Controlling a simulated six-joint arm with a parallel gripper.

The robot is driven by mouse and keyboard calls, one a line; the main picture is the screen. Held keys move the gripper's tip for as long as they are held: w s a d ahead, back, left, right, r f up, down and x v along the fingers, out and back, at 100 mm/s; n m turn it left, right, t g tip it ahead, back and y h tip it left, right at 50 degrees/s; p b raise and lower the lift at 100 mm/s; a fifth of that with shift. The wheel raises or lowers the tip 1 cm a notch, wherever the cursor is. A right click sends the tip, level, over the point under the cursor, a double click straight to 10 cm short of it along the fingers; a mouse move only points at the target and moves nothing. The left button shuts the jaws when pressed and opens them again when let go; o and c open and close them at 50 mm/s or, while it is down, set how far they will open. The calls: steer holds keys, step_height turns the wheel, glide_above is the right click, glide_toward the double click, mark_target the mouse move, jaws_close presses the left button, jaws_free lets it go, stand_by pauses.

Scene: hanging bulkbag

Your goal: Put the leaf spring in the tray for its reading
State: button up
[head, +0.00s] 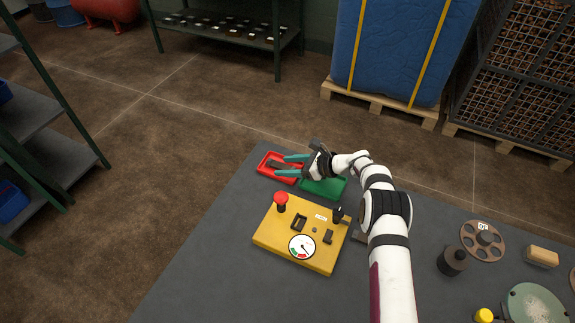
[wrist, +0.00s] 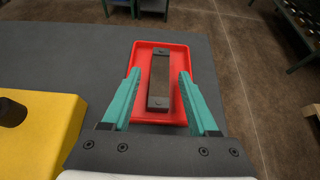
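The leaf spring (wrist: 159,80) is a dark flat bar with a small hole near each end. It lies lengthwise in the red tray (wrist: 177,46), within its rim. My gripper (wrist: 160,73) is open, with one teal finger on each side of the bar and a visible gap to it on both sides. In the head view my gripper (head: 281,165) reaches over the red tray (head: 264,167) from the right. The green tray (head: 325,188) stands just right of it, partly hidden under my wrist. The round gauge (head: 302,246) has red and green zones; its needle is too small to read surely.
A yellow box (head: 270,240) with a red button (head: 281,199) and switches carries the gauge, in front of the trays. A slotted disc (head: 466,236), a dark weight (head: 451,262) and a wooden block (head: 541,257) lie at the right. The table's left part is clear.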

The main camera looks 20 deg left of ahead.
steer(key=shift+d+r, duration=0.3)
steer(key=v, duration=1.1)
steer(key=shift+d+r, duration=0.2)
steer(key=shift+d, duration=0.05)
steer(key=s+d+r+n+g+h, duration=0.1)
steer(key=s+d+r+n+h, duration=0.2)
steer(key=s+r, duration=0.45)
steer(key=s+d+r+n+h, duration=0.1)
steer(key=s+d+r+n, duration=0.2)
steer(key=s+d+r, duration=0.4)
steer(key=s+d+n+h, duration=0.3)
steer(key=s+d, duration=0.2)
steer(key=s, duration=0.7)
steer(key=s+d+r+n+h, duration=0.1)
steer(key=s+d+n+h, duration=0.2)
steer(key=s+d, duration=0.3)
steer(key=s, duration=0.5)
steer(key=shift+s+d+t, duration=0.35)
steer(key=shift+t, duration=0.05)
